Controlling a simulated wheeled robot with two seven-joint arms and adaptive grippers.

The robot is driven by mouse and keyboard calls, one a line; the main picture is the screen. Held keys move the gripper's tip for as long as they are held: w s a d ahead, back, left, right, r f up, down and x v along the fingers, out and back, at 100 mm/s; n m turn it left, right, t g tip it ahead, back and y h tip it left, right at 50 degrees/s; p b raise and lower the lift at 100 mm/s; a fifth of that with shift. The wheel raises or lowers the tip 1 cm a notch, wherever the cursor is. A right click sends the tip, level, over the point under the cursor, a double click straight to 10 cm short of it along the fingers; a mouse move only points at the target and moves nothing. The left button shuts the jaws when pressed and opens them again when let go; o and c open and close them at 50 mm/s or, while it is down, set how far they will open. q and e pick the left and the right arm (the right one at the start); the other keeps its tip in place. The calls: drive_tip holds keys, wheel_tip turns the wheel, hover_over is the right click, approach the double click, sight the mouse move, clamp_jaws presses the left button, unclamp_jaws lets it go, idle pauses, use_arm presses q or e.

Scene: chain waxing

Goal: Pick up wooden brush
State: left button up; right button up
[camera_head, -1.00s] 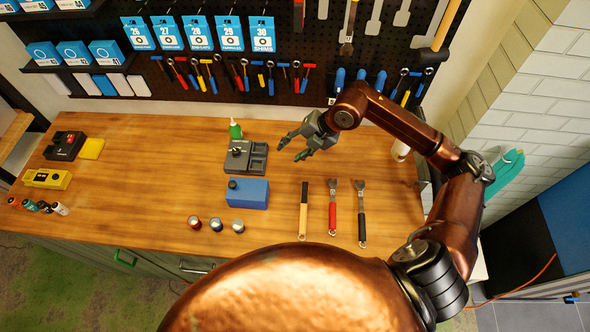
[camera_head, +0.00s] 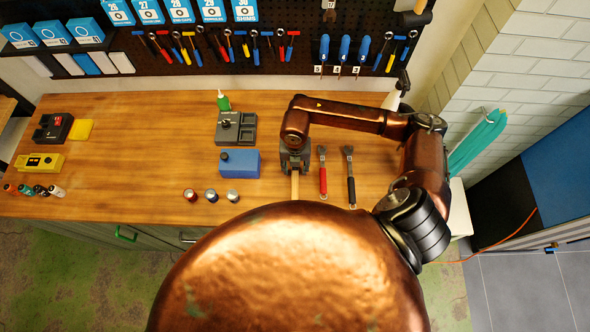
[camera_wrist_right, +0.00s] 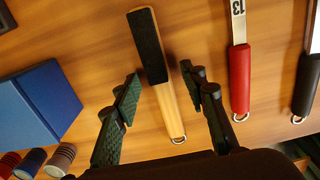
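The wooden brush (camera_wrist_right: 163,85) lies on the workbench, with a dark bristle or pad end and a pale wooden handle with a ring at its end. In the head view only its wooden handle (camera_head: 295,186) shows below my right gripper (camera_head: 294,158), which hides the rest. In the right wrist view my right gripper (camera_wrist_right: 160,90) is open, with one finger on each side of the brush. There are gaps between the fingers and the brush. My left gripper is not in view.
A red-handled tool (camera_head: 323,172) and a black-handled tool (camera_head: 350,177) lie to the right of the brush. A blue box (camera_head: 240,164) and a grey tray unit (camera_head: 236,128) stand to the left. Small cups (camera_head: 211,195) sit near the front.

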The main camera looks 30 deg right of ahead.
drive_tip(key=shift+f, duration=0.3)
drive_tip(key=shift+c, duration=0.4)
clamp_jaws()
